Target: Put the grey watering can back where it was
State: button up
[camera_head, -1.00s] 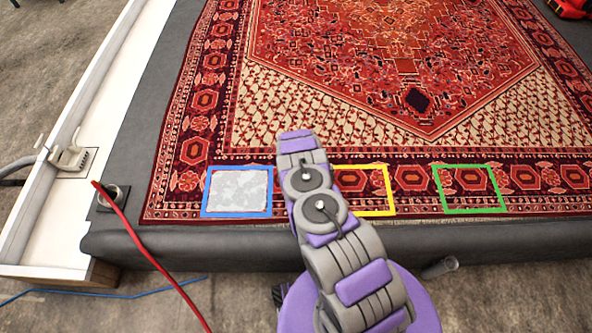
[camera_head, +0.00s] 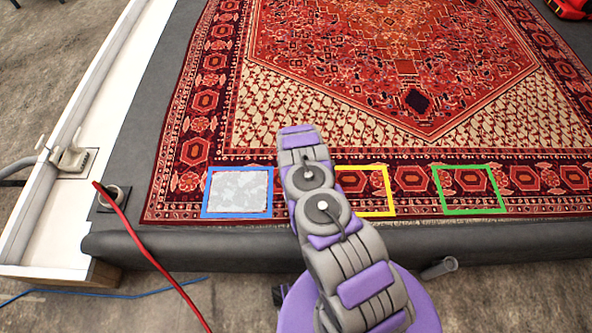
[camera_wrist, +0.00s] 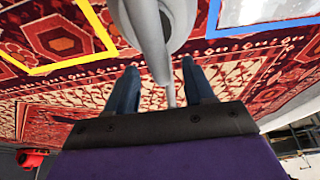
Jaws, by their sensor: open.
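In the wrist view a smooth light-grey object (camera_wrist: 152,38), which looks like the watering can, stands on the rug. A slim grey part of it, perhaps its handle, runs down between my fingers. My gripper (camera_wrist: 162,88) is open, with one dark finger on each side of that part; I cannot tell whether either touches it. In the head view my arm hides the can and my gripper. A blue square frame (camera_head: 207,193) with a pale grey patch inside, a yellow frame (camera_head: 391,190) partly behind my arm, and a green frame (camera_head: 503,190) lie along the rug's near border.
The patterned red rug (camera_head: 330,60) covers most of the dark platform. A red hose (camera_head: 135,235) crosses the left side near a grey round fitting (camera_head: 112,197). A beige fixture (camera_head: 70,158) sits on the white ledge. A red object (camera_head: 572,8) lies at the far right corner.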

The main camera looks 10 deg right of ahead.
jog(key=p+v, duration=0.3)
jog(key=v, duration=0.5)
jog(key=shift+r, duration=0.4)
jog(key=a+r+g+y, duration=0.1)
jog(key=a+r, duration=0.4)
jog(key=r, duration=0.3)
jog(key=a+r+y, duration=0.2)
jog(key=a+r, duration=0.2)
jog(key=r, duration=0.3)
jog(key=s+a+r+n+g+y, duration=0.15)
jog(key=s+r, duration=0.25)
jog(key=r, duration=0.5)
jog(key=s+a+r+n, duration=0.15)
jog(key=s+r, duration=0.25)
jog(key=r, duration=0.5)
jog(key=s+d+r+g+h, duration=0.1)
jog(key=s+d+r, duration=0.3)
jog(key=s+r, duration=0.65)
jog(key=s+d+r+g+h, duration=0.1)
jog(key=s+d+r, duration=0.2)
jog(key=s+r, duration=0.75)
jog(key=s+d+h, duration=0.1)
jog(key=s+d, duration=0.1)
jog(key=s, duration=0.6)
jog(key=s+d+g, duration=0.1)
jog(key=s+d, duration=0.2)
jog(key=s, duration=0.5)
jog(key=shift+d+m+h+p, duration=0.2)
jog(key=shift+m+h+p, duration=0.1)
jog(key=shift+m+h, duration=0.1)
